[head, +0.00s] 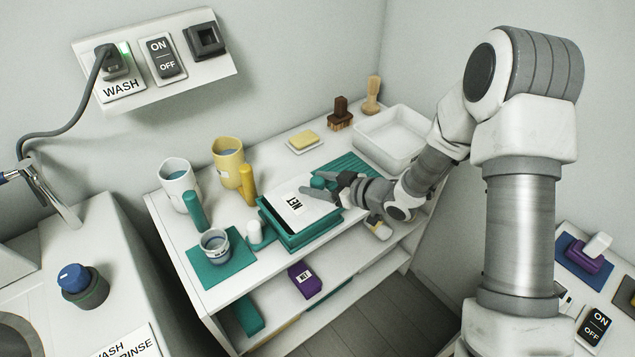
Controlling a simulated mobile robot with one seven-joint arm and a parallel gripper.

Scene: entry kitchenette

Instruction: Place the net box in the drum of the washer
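A teal box with a white top labelled NET (292,211) sits on the counter in the head view. A small purple box (305,281) on the shelf below also carries a white label that seems to read NET. My gripper (317,183) is over the right back part of the teal box, its dark fingers apart with nothing visibly held. I cannot tell whether it touches the box. The washer (105,275) is at left, with a blue knob (73,276) and a WASH/RINSE label. A dark round opening (14,338), perhaps the drum, is cut off at the lower left.
A white mug (178,184), yellow mug (228,160) and grey cup (214,246) stand left of the teal box. A white basin (393,140) is at the back right. A wall panel (150,60) holds a plug and switch. Floor (385,310) shows right of the shelves.

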